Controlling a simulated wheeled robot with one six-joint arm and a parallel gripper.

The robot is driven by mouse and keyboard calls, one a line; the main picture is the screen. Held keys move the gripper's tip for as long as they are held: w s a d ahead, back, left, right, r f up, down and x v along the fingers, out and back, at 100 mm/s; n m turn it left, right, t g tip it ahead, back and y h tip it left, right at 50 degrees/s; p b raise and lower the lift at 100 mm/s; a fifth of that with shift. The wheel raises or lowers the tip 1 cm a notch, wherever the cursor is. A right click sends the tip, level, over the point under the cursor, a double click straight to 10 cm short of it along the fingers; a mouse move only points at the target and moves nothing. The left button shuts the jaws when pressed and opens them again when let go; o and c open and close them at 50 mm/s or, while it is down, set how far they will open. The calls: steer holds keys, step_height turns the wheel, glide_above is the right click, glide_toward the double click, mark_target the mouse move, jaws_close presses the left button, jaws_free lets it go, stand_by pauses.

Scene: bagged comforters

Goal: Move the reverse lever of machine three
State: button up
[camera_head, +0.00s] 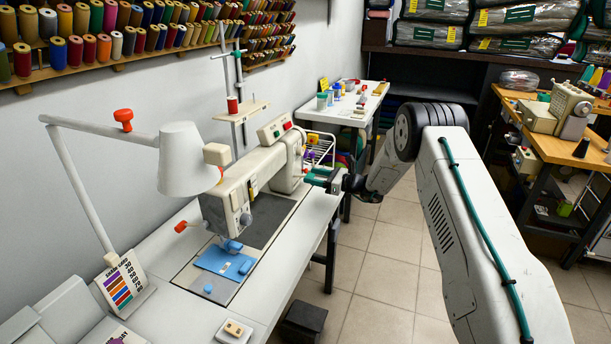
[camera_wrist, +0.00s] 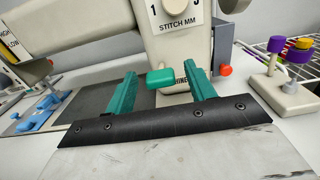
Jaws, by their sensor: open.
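The white sewing machine (camera_head: 245,185) stands on a pale table; I read no machine number on it. In the wrist view, the machine's body (camera_wrist: 178,45) fills the upper middle, with a dial marked "STITCH MM". Below the dial a green lever knob (camera_wrist: 160,78) sticks out in front of a partly covered label, which seems to read "REVERSE". My gripper (camera_wrist: 164,86) is open, with one teal finger on each side of the knob and a gap on both sides. In the head view my gripper (camera_head: 318,179) is at the machine's right end.
A red button (camera_wrist: 225,70) is right of the fingers. A stand with purple and yellow knobs (camera_wrist: 290,85) is further right, by a wire rack. A white lamp (camera_head: 182,160) leans over the table's left. Tiled floor (camera_head: 375,255) is open to the right.

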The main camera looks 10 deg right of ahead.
mark_target(303, 176)
steer(key=shift+x, duration=1.9)
